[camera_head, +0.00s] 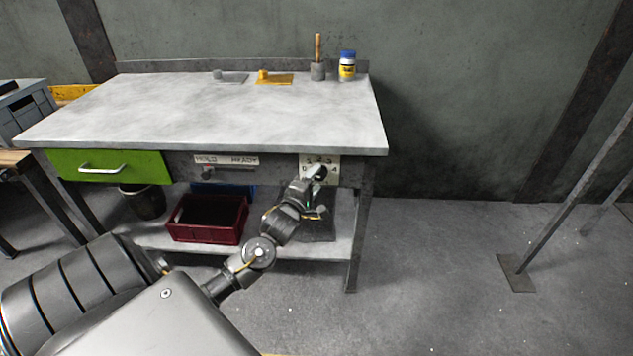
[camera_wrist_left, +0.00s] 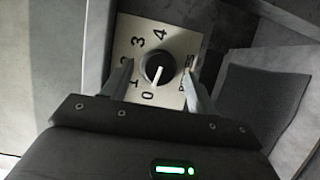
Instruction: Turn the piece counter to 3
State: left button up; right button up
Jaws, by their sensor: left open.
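The piece counter is a pale panel (camera_head: 333,178) on the front of the workbench, with a black round knob (camera_wrist_left: 158,68) and the figures 0 to 4 around it. The knob's white pointer is towards the 0 in the left wrist view. My left gripper (camera_head: 317,174) is in front of the panel and hides part of it and the knob in the head view. In the left wrist view its fingers (camera_wrist_left: 157,70) are open, one on each side of the knob. I cannot tell whether they touch it. My right gripper is not in view.
The workbench (camera_head: 220,115) has a green drawer (camera_head: 130,165) and a slider strip (camera_head: 226,160) left of the counter. A dark red crate (camera_head: 207,220) stands on the lower shelf. A blue-lidded jar (camera_head: 347,66) stands on top.

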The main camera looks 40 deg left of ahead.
pick_arm(q)
jog(key=shift+w+a, duration=0.15)
jog(key=shift+w, duration=0.35)
jog(key=c, duration=1)
